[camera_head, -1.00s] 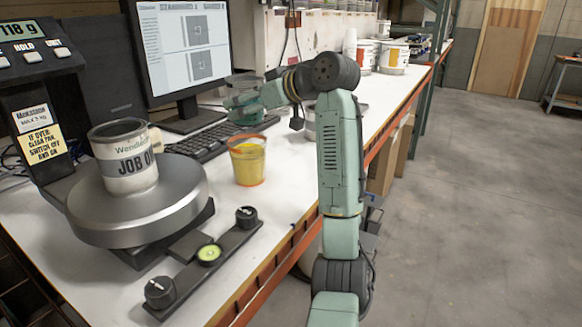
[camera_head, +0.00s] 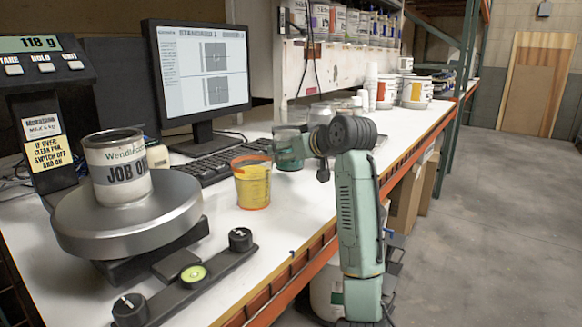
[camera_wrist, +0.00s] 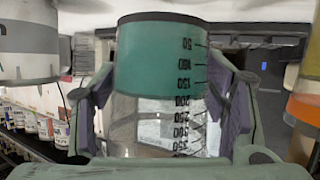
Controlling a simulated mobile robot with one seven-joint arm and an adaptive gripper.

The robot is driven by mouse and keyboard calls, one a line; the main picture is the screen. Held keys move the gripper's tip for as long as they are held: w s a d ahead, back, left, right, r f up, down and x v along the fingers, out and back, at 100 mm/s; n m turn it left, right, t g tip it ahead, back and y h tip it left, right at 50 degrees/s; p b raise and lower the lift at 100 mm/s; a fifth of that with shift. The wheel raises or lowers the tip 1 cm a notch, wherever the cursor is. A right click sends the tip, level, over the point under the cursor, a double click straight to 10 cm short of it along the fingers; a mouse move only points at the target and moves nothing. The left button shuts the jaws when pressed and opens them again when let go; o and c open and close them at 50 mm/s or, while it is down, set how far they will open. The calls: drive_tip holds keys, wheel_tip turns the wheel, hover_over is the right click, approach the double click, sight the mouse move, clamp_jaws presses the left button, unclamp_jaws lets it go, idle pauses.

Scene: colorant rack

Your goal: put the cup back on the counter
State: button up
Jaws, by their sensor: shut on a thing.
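A clear graduated cup with green contents (camera_head: 289,150) is over the counter, just right of the keyboard, in the head view. In the wrist view the cup (camera_wrist: 160,62) fills the middle, its dark scale marks facing me, with a purple-grey finger pad pressed on each side. My gripper (camera_wrist: 160,110) is shut on it. I cannot tell whether the cup's base touches the white counter (camera_head: 310,205).
A yellow cup (camera_head: 252,184) stands nearer, left of my arm. The scale (camera_head: 130,230) carries a white can (camera_head: 118,170). A monitor (camera_head: 198,68) and keyboard (camera_head: 215,168) are behind. Containers (camera_head: 415,92) stand farther along. Bare counter lies right of the yellow cup.

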sight(297, 164)
drive_tip(key=shift+f, duration=1.85)
drive_tip(key=shift+f, duration=0.15)
drive_tip(key=o, duration=1.4)
drive_tip(key=shift+o, duration=0.2)
drive_tip(key=shift+s+d, duration=0.1)
drive_tip(key=b+v, duration=0.1)
drive_tip(key=v, duration=1.1)
